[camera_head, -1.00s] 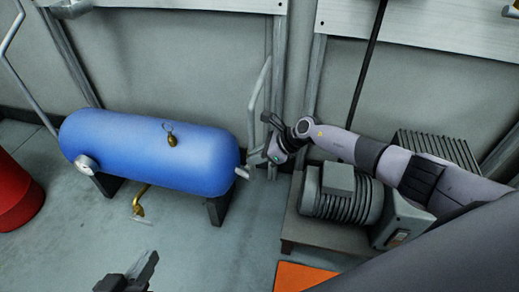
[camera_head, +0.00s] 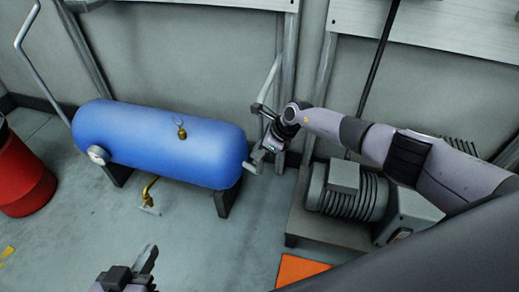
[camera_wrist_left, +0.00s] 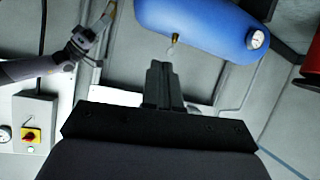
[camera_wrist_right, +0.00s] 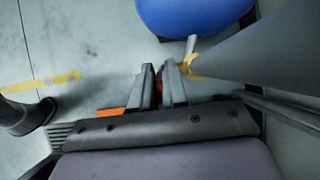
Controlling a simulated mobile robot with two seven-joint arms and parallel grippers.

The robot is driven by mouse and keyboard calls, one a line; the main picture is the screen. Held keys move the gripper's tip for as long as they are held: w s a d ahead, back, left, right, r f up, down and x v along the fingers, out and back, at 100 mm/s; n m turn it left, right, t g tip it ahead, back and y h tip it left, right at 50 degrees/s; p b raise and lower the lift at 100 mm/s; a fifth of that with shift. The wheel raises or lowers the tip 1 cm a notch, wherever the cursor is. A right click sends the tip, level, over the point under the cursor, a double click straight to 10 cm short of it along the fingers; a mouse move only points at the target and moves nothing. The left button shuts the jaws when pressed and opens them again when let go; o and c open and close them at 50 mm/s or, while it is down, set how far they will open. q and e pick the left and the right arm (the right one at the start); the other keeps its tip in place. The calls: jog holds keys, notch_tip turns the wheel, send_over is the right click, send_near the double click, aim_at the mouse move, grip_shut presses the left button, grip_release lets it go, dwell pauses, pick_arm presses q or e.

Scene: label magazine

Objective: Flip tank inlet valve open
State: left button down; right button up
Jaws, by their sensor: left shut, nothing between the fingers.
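The blue tank (camera_head: 160,143) lies on dark supports at the left. Its right end has a pale grey fitting or lever (camera_head: 252,167), partly hidden near my right gripper. The right wrist view shows a grey bar (camera_wrist_right: 190,45) beside a brass-yellow part (camera_wrist_right: 186,66) on a grey pipe (camera_wrist_right: 250,45); I cannot tell the valve's position. My right gripper (camera_wrist_right: 158,70) has its fingers apart, just short of these parts. Something red shows between the fingers. I cannot see any contact. My left gripper (camera_head: 154,250) is shut and empty, low in front of the tank.
A motor (camera_head: 345,190) stands on a base right of the tank, under my right arm. A red drum (camera_head: 22,180) is at the far left. A brass drain pipe (camera_head: 150,195) hangs under the tank. An orange patch (camera_head: 300,270) lies on the floor.

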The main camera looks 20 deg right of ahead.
jog(key=o, duration=0.3)
jog(key=shift+o, duration=0.2)
